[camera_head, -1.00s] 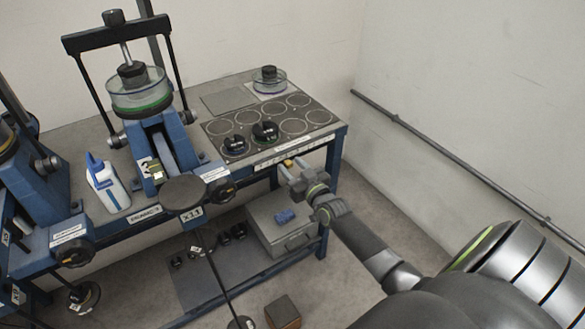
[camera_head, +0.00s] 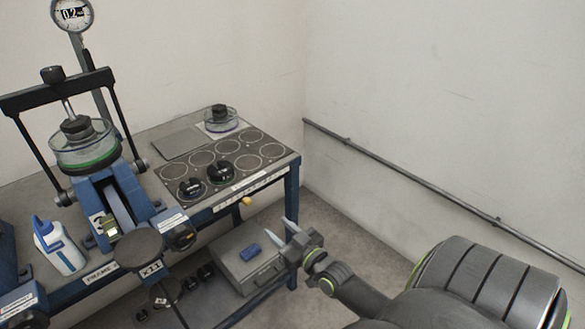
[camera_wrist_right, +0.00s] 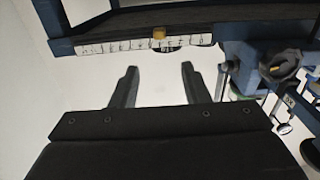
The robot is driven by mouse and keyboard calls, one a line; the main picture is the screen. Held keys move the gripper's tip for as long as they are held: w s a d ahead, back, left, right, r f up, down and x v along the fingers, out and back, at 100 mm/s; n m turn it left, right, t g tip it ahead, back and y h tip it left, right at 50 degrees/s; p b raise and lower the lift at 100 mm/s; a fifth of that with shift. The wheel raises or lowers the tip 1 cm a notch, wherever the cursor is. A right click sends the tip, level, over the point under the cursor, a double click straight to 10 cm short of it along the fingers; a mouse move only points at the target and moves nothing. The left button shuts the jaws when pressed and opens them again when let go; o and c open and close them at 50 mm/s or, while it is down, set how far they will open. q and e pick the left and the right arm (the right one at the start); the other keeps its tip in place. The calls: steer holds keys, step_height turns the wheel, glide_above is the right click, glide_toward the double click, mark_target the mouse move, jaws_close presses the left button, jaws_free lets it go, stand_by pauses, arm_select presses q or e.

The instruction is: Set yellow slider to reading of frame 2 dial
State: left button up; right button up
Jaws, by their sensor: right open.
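The small yellow slider (camera_head: 247,201) sits on the scale strip (camera_head: 226,190) along the bench's front edge; in the right wrist view the slider (camera_wrist_right: 159,33) is on the white scale (camera_wrist_right: 120,44), left of the blue frame. My right gripper (camera_head: 279,229) is open and empty, in front of and apart from the slider; in the wrist view its fingertips (camera_wrist_right: 159,67) point towards it. A round dial (camera_head: 72,14) stands on a post behind the blue lever frame (camera_head: 122,200); its display seems to read 0.2, with fine print unclear. The frame label's number is hard to read. My left gripper is out of view.
The bench top holds a panel of rings (camera_head: 240,160) with black weights (camera_head: 220,170), a glass dish (camera_head: 221,118) and a white-blue bottle (camera_head: 60,246). A grey box (camera_head: 244,268) lies below. The floor on the right is clear.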

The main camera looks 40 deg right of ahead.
steer(key=shift+s+a, duration=0.1)
steer(key=shift+s, duration=2.2)
steer(key=shift+f, duration=0.1)
steer(key=s+d+f+g+h, duration=0.1)
steer(key=s+f+g, duration=0.35)
steer(key=f, duration=0.85)
steer(key=s+f+g, duration=0.3)
steer(key=s+f, duration=0.2)
steer(key=f, duration=0.8)
steer(key=s+a+f+g, duration=0.4)
steer(key=s+f, duration=0.5)
steer(key=s, duration=0.3)
steer(key=s+a+f+g, duration=0.4)
steer(key=s+f, duration=0.5)
steer(key=s, duration=0.4)
steer(key=shift+s+g+y, duration=0.2)
steer(key=shift+g+y, duration=0.1)
steer(key=shift+g, duration=0.35)
